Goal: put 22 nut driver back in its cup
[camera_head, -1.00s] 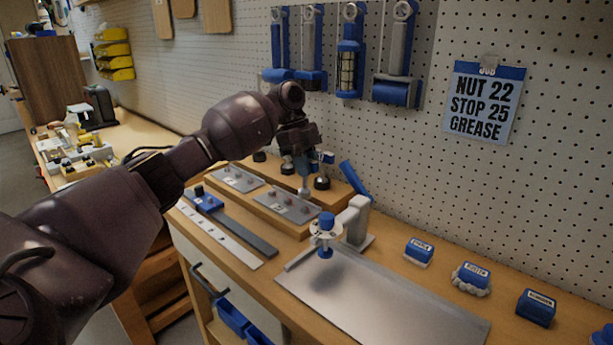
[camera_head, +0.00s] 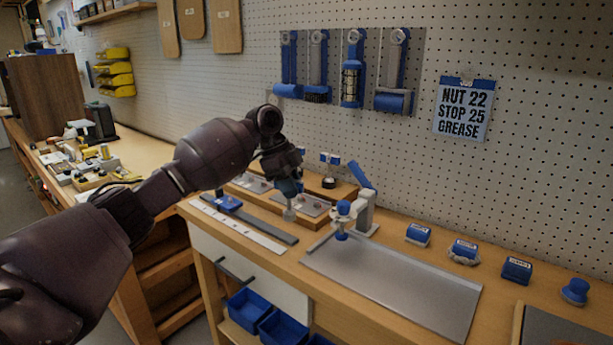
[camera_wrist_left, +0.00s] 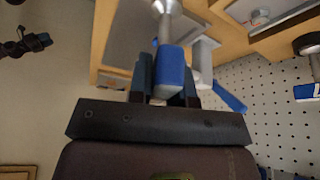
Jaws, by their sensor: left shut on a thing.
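My left gripper (camera_head: 288,184) is shut on a blue-handled driver and hangs over the bench near the grey plates. The driver's pale metal end (camera_head: 289,214) points down below the fingers. In the left wrist view, its blue handle (camera_wrist_left: 172,70) sits between the two fingers (camera_wrist_left: 164,84), with the metal shaft (camera_wrist_left: 167,14) beyond. Its size marking cannot be read. A dark round base (camera_head: 328,182), with a blue-and-white piece above it, stands on the wooden block behind the gripper. I cannot tell which cup belongs to the driver. My right gripper is not in view.
A blue-topped press (camera_head: 362,207) stands right of the gripper, beside a bare metal tray (camera_head: 395,287). A sign (camera_head: 464,112) reads NUT 22, STOP 25, GREASE. Blue-topped items (camera_head: 517,270) line the back right. Tools hang on the pegboard.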

